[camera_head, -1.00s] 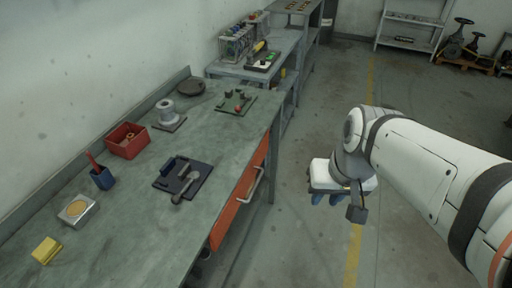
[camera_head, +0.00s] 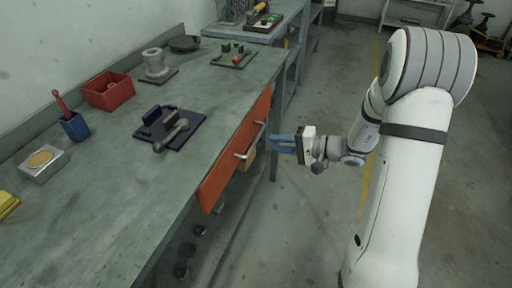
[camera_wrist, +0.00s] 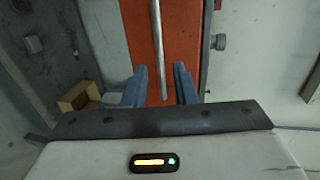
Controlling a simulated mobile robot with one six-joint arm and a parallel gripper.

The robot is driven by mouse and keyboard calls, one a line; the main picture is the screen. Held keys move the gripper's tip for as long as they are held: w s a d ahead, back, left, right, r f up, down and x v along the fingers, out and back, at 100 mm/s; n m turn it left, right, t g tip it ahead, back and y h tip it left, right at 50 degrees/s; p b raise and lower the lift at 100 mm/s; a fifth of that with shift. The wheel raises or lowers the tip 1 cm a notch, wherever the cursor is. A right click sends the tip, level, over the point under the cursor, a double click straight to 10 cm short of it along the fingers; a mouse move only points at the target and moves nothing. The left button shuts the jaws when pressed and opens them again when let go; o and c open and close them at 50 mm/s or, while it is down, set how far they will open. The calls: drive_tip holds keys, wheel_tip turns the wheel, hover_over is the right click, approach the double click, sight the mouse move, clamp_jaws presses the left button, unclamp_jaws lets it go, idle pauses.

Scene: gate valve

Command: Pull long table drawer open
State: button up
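The long drawer has an orange front (camera_head: 222,172) set under the edge of the table; it looks closed. A light metal bar handle (camera_head: 250,141) runs along it. My gripper (camera_head: 272,143) is to the right of the handle, its blue fingers pointing left at the drawer. In the wrist view my gripper (camera_wrist: 160,85) is open and its two fingers stand apart. The handle (camera_wrist: 158,45) shows upright between the finger lines, against the orange front (camera_wrist: 184,40). I cannot tell whether the fingers touch the handle; the head view suggests a small gap.
The grey-green table (camera_head: 95,215) holds a red bin (camera_head: 108,92), a blue cup (camera_head: 75,127), a dark tray (camera_head: 185,135) and a flanged part (camera_head: 155,65). A cardboard-coloured box (camera_wrist: 78,97) sits below, left of my gripper in the wrist view.

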sight(256, 140)
drive_tip(key=x, duration=0.7)
drive_tip(key=shift+w+a+f, duration=0.1)
drive_tip(key=shift+w+a, duration=0.1)
drive_tip(key=shift+a, duration=0.15)
drive_tip(key=shift+c, duration=0.2)
clamp_jaws()
